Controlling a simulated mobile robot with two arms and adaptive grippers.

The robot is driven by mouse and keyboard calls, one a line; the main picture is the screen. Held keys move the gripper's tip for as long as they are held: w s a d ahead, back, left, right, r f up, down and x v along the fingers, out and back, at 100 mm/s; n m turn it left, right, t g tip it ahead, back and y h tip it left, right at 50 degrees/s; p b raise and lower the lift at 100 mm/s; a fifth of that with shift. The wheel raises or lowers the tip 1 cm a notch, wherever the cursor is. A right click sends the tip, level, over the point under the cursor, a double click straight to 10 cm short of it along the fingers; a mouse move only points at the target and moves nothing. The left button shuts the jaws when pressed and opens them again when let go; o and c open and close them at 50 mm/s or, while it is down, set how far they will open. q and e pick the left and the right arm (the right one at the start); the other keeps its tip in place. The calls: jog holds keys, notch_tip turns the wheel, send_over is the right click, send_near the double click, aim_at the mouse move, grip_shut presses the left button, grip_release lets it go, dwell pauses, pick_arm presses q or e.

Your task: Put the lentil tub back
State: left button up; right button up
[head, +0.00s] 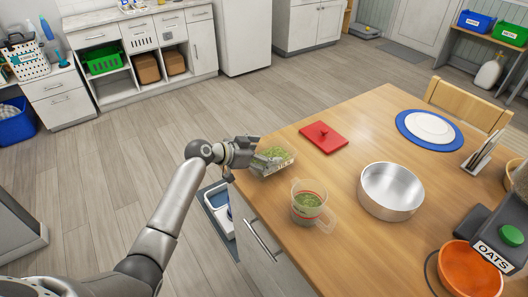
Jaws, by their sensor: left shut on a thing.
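The lentil tub (278,161) is a clear open box with green lentils in it, at the left edge of the wooden table. My left gripper (257,158) is shut on its left side. I cannot tell whether the tub rests on the table or is just above it. A red lid with a knob (323,137) lies flat on the table behind and right of the tub. A clear measuring jug (311,207) with green contents stands in front of it. My right gripper is not in view.
A wooden chair (466,103) is at the far side. A white cabinet (156,38) with baskets lines the back wall; open floor lies between.

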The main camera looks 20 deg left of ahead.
pick_arm(q)
jog(key=o, duration=0.8)
jog(key=shift+f, duration=0.1)
jog(key=shift+s+a+r, duration=0.1)
jog(key=shift+r, duration=0.1)
jog(key=b+v, duration=0.2)
jog(key=v, duration=0.9)
jog(key=shift+s+a+r, duration=0.15)
jog(key=shift+s+r, duration=0.05)
jog(key=shift+s, duration=0.1)
